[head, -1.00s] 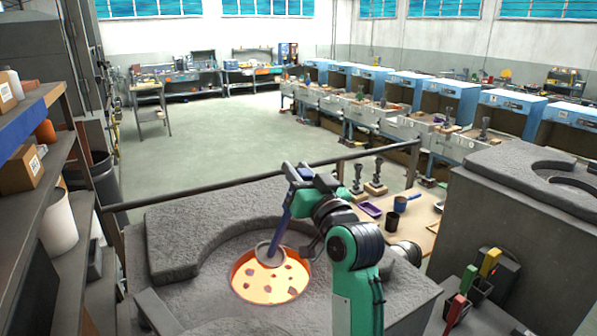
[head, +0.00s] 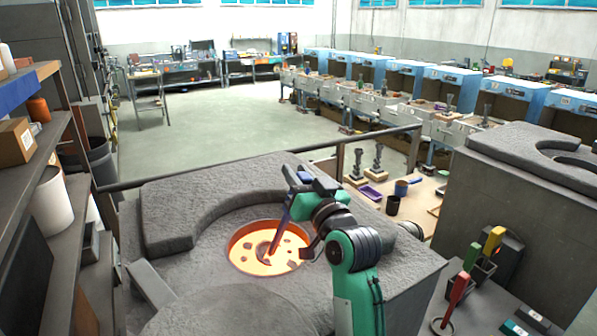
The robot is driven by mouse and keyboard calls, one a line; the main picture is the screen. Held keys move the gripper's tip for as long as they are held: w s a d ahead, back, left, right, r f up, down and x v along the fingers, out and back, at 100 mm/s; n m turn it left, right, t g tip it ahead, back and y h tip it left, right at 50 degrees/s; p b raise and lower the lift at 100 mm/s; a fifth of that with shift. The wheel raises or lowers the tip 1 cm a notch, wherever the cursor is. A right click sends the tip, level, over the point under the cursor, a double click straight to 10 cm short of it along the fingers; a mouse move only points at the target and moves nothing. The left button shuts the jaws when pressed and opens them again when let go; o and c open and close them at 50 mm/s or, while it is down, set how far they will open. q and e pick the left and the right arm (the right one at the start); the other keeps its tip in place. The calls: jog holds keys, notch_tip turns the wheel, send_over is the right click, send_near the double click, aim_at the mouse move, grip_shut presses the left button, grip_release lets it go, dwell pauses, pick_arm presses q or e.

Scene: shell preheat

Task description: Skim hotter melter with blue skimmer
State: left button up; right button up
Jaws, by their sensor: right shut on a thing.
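My right gripper (head: 293,189) is shut on the blue skimmer (head: 280,230) above the near melter (head: 185,215). The skimmer hangs tilted, its lower end in the round opening at the glowing melt (head: 282,264). Its ring head is partly hidden, seemingly sunk in the melt. Several dark patches of dross float on the bright yellow-orange surface. A second melter (head: 500,195) stands at the right; the inside of its opening is not visible from here. My left gripper is not in view.
Red (head: 459,287), green (head: 473,256) and yellow (head: 494,239) handled tools stand at the lower right. A railing (head: 230,170) runs behind the near melter. Shelves (head: 60,200) line the left side. A small table (head: 425,190) holds a purple tray (head: 371,192) and dark cup (head: 393,205).

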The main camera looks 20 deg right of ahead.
dwell(0.4)
jog(key=shift+s+d, duration=0.25)
jog(key=shift+s, duration=0.1)
jog(key=s+d, duration=0.1)
jog(key=s+d+p, duration=0.1)
jog(key=shift+s+d, duration=0.1)
jog(key=shift+s, duration=0.2)
jog(key=shift+w, duration=0.1)
jog(key=w+a, duration=0.1)
jog(key=w, duration=0.5)
jog(key=shift+a+p, duration=0.2)
jog(key=shift+p, duration=0.2)
jog(key=shift+w, duration=0.1)
